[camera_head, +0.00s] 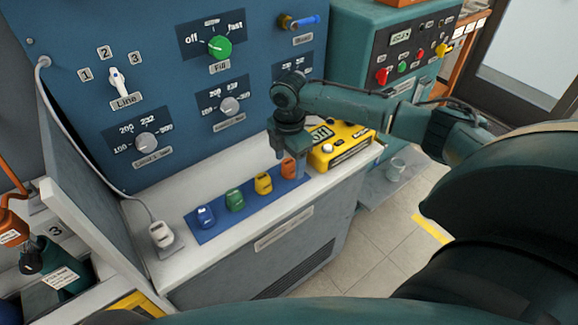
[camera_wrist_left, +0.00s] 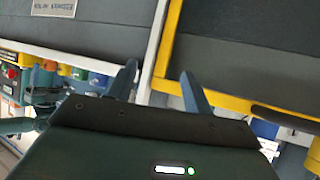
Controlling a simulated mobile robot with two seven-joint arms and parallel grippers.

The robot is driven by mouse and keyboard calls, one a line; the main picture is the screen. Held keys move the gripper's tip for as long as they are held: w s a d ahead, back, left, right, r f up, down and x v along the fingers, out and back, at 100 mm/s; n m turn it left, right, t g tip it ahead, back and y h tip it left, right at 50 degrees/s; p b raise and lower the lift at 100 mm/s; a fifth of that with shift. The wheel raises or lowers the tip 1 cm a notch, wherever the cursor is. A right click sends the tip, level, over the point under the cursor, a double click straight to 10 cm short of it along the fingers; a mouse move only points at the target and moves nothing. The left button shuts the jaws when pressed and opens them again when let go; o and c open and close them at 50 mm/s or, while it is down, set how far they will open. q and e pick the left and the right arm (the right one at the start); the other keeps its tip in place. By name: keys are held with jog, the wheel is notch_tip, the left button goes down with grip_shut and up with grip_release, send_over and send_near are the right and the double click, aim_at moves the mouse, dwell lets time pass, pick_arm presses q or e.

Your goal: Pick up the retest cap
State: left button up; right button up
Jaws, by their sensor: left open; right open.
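A row of small caps stands on a blue mat (camera_head: 217,229) on the bench: a blue cap (camera_head: 205,217), a green cap (camera_head: 235,200), a yellow cap (camera_head: 263,183) and an orange cap (camera_head: 289,168). I cannot read which one is marked as the retest cap. My right gripper (camera_head: 290,163) points down at the orange cap, with its open fingers on either side of it. I cannot tell whether they touch it. My left gripper (camera_wrist_left: 160,85) is open and empty in the left wrist view, away from the caps; it is not in the head view.
A yellow device with a display (camera_head: 342,146) stands right beside the orange cap and my right gripper. The blue panel (camera_head: 160,60) with knobs rises behind. The bench front strip is clear.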

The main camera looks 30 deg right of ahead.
aim_at(289, 162)
jog(key=shift+f, duration=0.25)
jog(key=shift+c, duration=0.4)
jog(key=c, duration=1)
notch_tip(289, 162, up, 10)
jog(key=shift+r, duration=0.1)
jog(key=shift+a, duration=0.1)
